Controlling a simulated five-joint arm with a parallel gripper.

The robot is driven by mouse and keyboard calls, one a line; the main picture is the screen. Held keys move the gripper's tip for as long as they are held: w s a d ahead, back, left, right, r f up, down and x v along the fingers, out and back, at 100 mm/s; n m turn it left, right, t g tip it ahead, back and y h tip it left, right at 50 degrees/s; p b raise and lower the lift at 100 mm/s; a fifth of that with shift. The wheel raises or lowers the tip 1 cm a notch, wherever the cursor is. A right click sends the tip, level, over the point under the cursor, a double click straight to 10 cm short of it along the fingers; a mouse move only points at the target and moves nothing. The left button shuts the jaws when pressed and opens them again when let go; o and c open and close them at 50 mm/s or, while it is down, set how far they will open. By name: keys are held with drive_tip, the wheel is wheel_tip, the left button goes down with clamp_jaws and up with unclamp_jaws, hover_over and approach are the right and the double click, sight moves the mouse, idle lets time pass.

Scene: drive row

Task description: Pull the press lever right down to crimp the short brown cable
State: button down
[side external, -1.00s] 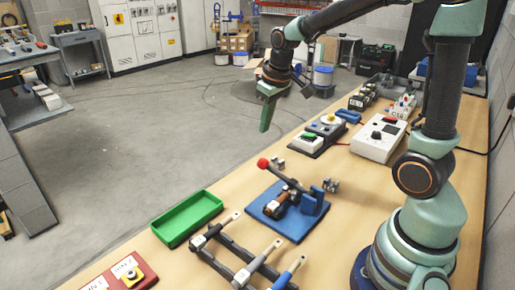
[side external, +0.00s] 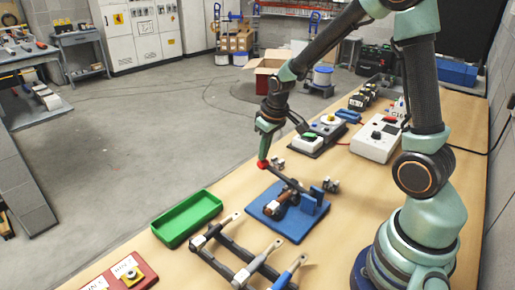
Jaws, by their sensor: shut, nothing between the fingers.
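The press stands on a blue base plate (side external: 289,225) on the wooden bench. Its dark lever (side external: 287,179) slants up to the left from a blue upright bracket (side external: 311,203) and ends in a red knob (side external: 263,164). My gripper (side external: 263,158) is shut and points down, with its tips at the knob's top. I cannot tell whether they touch it. A brown piece (side external: 275,207) lies in the press under the lever. I cannot make out whether it is the short brown cable.
An empty green tray (side external: 187,219) is left of the press. A dark rack with several handled tools (side external: 248,262) is in front. A box with a green button (side external: 310,137) and a white meter box (side external: 378,139) stand behind.

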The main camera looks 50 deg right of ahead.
drive_tip(key=shift+w+f+g, duration=0.2)
drive_tip(key=shift+f+g, duration=0.1)
drive_tip(key=shift+f, duration=0.2)
drive_tip(key=shift+w+f+g, duration=0.2)
drive_tip(key=shift+f+g, duration=0.1)
drive_tip(key=shift+f, duration=0.15)
drive_tip(key=shift+w+f, duration=0.3)
drive_tip(key=shift+f, duration=0.5)
